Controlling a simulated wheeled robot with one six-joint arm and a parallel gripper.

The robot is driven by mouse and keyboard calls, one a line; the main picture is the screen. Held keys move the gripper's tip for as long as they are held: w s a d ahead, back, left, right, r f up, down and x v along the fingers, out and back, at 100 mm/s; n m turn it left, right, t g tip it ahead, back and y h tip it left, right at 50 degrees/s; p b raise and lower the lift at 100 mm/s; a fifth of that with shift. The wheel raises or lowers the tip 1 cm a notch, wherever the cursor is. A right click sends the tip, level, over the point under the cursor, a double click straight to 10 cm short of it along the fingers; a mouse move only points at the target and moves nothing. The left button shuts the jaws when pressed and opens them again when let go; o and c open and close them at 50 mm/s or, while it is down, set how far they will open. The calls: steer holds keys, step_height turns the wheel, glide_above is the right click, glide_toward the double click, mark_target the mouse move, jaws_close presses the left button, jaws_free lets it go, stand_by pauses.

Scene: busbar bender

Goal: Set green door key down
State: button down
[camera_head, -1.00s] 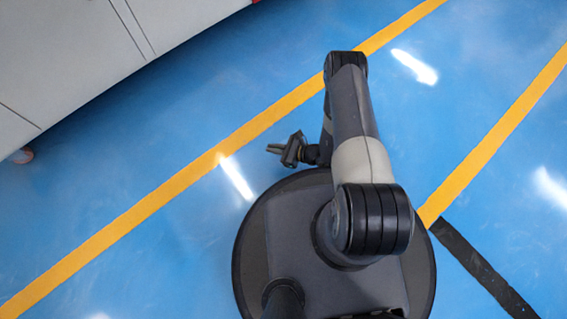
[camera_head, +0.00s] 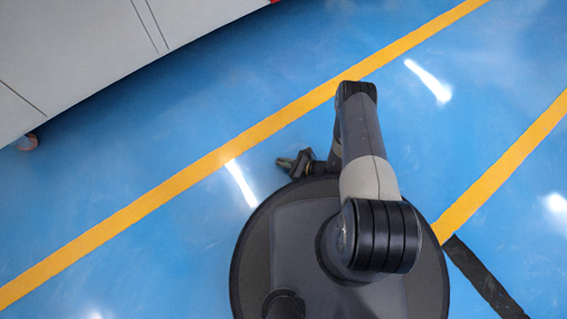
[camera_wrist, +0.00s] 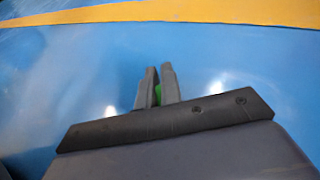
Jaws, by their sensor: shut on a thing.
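My gripper (camera_head: 284,163) shows in the head view beside the left edge of my round base, above the blue floor. In the wrist view my gripper (camera_wrist: 160,72) has its two fingers close together, with a small green piece between them. This is the green door key (camera_wrist: 158,94), mostly hidden by the fingers and the dark gripper body. My gripper is shut on it. In the head view the key is too small to make out clearly.
A grey cabinet (camera_head: 90,50) on a caster (camera_head: 26,142) stands at the upper left. Yellow lines (camera_head: 215,158) cross the blue floor, and a dark strip (camera_head: 485,277) lies at the lower right. The floor between my base and the cabinet is clear.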

steer(key=shift+f, duration=0.15)
steer(key=c, duration=1.6)
jaws_free()
